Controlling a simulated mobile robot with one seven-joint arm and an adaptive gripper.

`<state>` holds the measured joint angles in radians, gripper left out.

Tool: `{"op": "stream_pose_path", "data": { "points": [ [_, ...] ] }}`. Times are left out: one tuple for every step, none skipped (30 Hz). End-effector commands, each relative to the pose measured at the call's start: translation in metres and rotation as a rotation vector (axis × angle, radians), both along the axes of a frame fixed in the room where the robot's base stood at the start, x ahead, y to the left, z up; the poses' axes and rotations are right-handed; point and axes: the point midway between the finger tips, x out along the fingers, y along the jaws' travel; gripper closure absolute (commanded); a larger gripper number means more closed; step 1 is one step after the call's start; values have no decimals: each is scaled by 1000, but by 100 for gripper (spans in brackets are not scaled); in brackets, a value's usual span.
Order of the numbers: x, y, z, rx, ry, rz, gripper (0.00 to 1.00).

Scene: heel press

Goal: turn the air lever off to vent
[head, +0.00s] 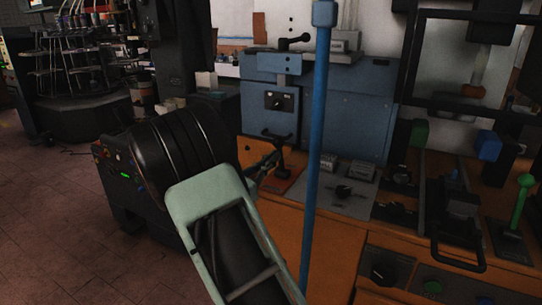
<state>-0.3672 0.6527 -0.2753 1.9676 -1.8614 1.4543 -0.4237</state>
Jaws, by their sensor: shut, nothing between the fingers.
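A small black lever (281,152) stands on an orange plate in the middle of the view, at the left end of the bench. It looks like the air lever, but no label can be read. A dark, slim shape just left of the lever looks like my gripper (267,167). It is shut and empty, close to the lever; I cannot tell whether they touch. The pale green frame in front hides part of what lies behind it.
A blue post (316,140) rises just right of the lever. A black ribbed machine (180,145) stands left. A blue-grey cabinet (345,110) backs the orange bench (335,235). A green-knobbed lever (523,205) stands far right. Floor is clear at lower left.

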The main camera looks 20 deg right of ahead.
Motion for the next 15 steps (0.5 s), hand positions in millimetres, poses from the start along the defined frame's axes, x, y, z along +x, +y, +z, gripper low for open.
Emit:
{"op": "stream_pose_path", "data": {
  "points": [
    [1,-2,9,13,9,0,100],
    [2,-3,10,23,16,0,100],
    [2,-4,12,36,26,-1,100],
    [3,-5,13,49,34,0,100],
    [4,-6,14,59,44,-1,100],
    [5,-7,16,77,58,-1,100],
    [6,-8,18,90,68,-1,100],
    [7,-9,19,106,79,-1,100],
    [8,-11,20,125,94,-2,100],
    [9,-12,21,139,106,-2,100],
    [10,-14,21,155,118,-1,100],
    [11,-15,22,174,132,-1,100],
    [12,-16,23,189,144,-2,100],
    [13,-18,23,205,156,-2,100],
    [14,-19,24,223,170,-1,100]
  ]
}}
